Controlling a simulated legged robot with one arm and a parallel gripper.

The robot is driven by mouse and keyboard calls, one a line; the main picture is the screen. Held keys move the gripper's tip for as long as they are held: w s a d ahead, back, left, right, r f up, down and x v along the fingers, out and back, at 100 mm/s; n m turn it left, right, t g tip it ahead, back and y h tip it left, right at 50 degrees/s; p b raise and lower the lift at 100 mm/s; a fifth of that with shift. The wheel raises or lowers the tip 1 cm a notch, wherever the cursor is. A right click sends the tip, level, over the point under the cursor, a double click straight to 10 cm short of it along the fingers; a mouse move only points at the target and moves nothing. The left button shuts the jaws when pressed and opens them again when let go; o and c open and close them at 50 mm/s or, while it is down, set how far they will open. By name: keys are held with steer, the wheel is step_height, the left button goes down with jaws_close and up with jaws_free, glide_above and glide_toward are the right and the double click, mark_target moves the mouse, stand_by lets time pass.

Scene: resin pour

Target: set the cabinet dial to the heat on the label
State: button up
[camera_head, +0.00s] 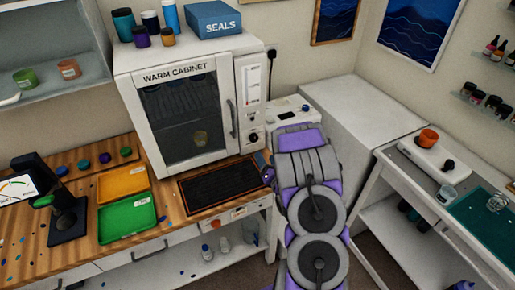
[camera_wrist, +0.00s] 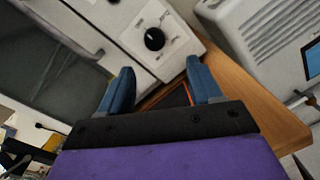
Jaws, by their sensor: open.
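The white warm cabinet (camera_head: 186,98) stands on the wooden bench with its glass door shut. Its black dial (camera_head: 253,136) is low on the right-hand panel, below a white strip (camera_head: 254,80) with print too small to read. In the wrist view the dial (camera_wrist: 154,39) is ringed by small marks that I cannot read; a small light pointer mark shows on it. My gripper (camera_wrist: 162,84) is open and empty, its two blue fingers spread below the dial and apart from it. In the head view my arm hides most of the gripper. A small cup (camera_head: 200,138) shows behind the glass.
A dark slatted mat (camera_head: 220,186) lies on the bench before the cabinet. Orange (camera_head: 122,184) and green (camera_head: 127,219) trays lie left of it. A white machine (camera_head: 287,111) stands right of the cabinet, close to my arm. The side table (camera_head: 400,152) at right holds a scale and cups.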

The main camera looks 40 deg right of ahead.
mark_target(255, 140)
steer(key=w+b, duration=0.1)
steer(key=b, duration=0.2)
steer(key=shift+w+a, duration=0.15)
steer(key=shift+a, duration=0.25)
steer(key=x, duration=0.3)
steer(key=d+x, duration=0.1)
steer(key=x, duration=0.3)
steer(key=shift+w+r+b, duration=0.1)
steer(key=shift+b, duration=0.3)
steer(key=shift+w, duration=0.55)
steer(key=shift+w+a+r, duration=0.1)
steer(key=shift+w+a, duration=0.05)
steer(key=shift+a, duration=0.05)
steer(key=shift+d, duration=0.35)
steer(key=c, duration=0.4)
steer(key=shift+a, duration=0.2)
steer(key=c, duration=0.6)
steer(key=shift+c, duration=0.2)
